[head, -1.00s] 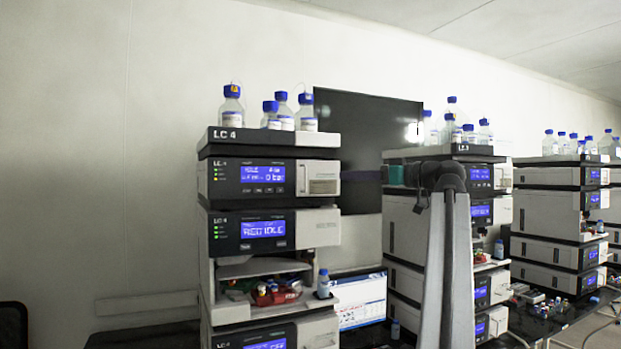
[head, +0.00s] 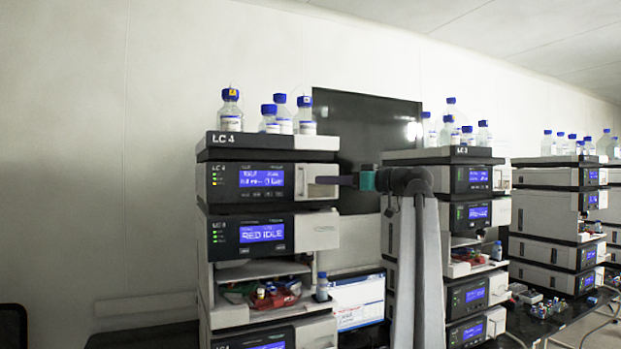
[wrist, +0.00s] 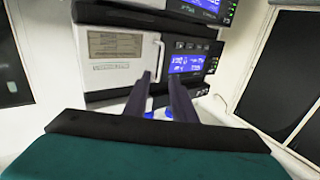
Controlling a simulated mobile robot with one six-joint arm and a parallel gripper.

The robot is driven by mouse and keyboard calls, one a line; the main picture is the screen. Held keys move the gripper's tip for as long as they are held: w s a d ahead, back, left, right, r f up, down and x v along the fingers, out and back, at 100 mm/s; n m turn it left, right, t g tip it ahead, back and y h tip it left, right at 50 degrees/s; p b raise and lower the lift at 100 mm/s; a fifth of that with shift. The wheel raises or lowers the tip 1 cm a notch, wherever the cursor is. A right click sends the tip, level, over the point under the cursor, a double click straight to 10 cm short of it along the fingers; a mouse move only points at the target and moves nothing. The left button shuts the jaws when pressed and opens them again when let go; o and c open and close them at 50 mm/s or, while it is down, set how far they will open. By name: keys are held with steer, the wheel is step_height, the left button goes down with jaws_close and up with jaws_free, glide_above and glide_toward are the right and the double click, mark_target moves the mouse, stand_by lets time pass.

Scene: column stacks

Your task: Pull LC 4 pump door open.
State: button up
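The LC 4 pump door (head: 325,194) is the white panel on the right of the top LC 4 module, beside its blue display (head: 261,178). It looks shut. In the wrist view, which looks upside down, the door (wrist: 115,48) has a label plate and an upright white bar handle (wrist: 161,58) at its display-side edge. My gripper (head: 319,180) reaches in from the right in front of the door. In the wrist view my gripper (wrist: 160,77) is open, its two dark fingers apart. The handle lines up with the gap between the fingertips; I cannot tell whether they touch it.
Blue-capped bottles (head: 230,112) stand on top of the LC 4 stack. A second module (head: 262,234) sits directly below the pump. A dark wall screen (head: 367,125) is behind, and the LC 3 stack (head: 444,156) stands to the right of LC 4.

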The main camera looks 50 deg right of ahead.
mark_target(310, 180)
steer(key=shift+p+x, duration=0.9)
steer(key=shift+x, duration=2.5)
jaws_close()
